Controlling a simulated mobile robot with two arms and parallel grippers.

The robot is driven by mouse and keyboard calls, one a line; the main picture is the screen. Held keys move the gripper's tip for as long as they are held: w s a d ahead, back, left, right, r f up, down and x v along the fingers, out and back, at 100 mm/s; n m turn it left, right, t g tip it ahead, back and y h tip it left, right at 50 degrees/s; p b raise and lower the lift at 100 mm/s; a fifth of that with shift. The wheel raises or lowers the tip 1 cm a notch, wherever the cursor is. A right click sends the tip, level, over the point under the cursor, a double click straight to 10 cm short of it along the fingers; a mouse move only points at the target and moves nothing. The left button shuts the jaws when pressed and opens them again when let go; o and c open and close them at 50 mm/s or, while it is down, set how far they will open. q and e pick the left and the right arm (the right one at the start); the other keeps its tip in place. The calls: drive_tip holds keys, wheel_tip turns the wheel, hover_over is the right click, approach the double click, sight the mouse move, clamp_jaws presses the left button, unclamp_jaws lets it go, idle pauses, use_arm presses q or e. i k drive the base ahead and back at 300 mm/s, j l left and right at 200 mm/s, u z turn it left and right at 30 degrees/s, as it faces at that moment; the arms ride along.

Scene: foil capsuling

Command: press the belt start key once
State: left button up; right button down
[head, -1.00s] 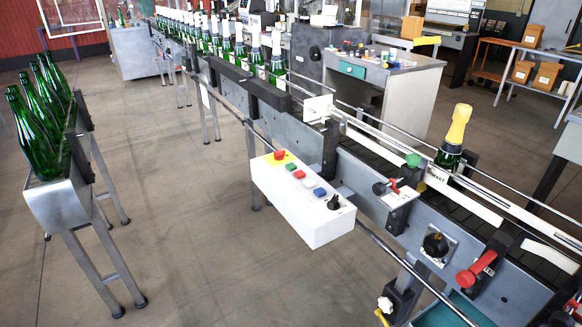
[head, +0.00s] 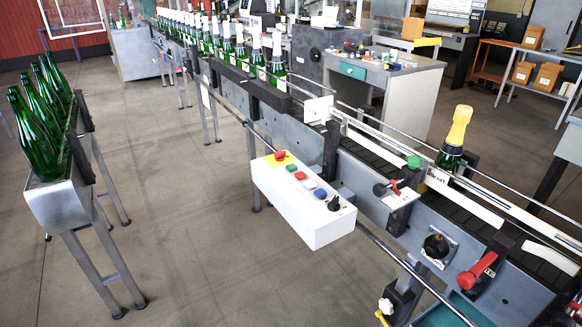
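A white control box (head: 300,222) is mounted on the near side of the conveyor, in the middle of the head view. Its sloped top carries a red mushroom button on a yellow plate (head: 281,156), a green key (head: 291,168), a pale key with red (head: 310,184), a blue key (head: 320,194) and a black rotary knob (head: 335,204). The key labels are too small to read. The conveyor belt (head: 480,212) runs diagonally past the box, with a gold-foiled green bottle (head: 455,138) standing upright on it. Neither gripper is in view.
Several white-topped bottles (head: 240,52) line the conveyor's far end. A rack of green bottles (head: 60,198) stands at left. A red-handled lever (head: 476,272) and black knob (head: 436,245) sit right of the box. The floor (head: 195,215) between rack and conveyor is clear.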

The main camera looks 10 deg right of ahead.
sight(292, 167)
drive_tip(key=i+z, duration=0.1)
drive_tip(key=z, duration=0.5)
drive_tip(key=i+j+z, duration=0.7)
drive_tip(key=j+z, duration=0.2)
drive_tip(key=i+j, duration=0.15)
drive_tip(key=j, duration=0.15)
drive_tip(key=i+j, duration=0.15)
drive_tip(key=j, duration=0.2)
drive_tip(key=i+j+z, duration=0.1)
drive_tip(key=j, duration=0.2)
drive_tip(key=i+j, duration=0.2)
drive_tip(key=j, duration=0.15)
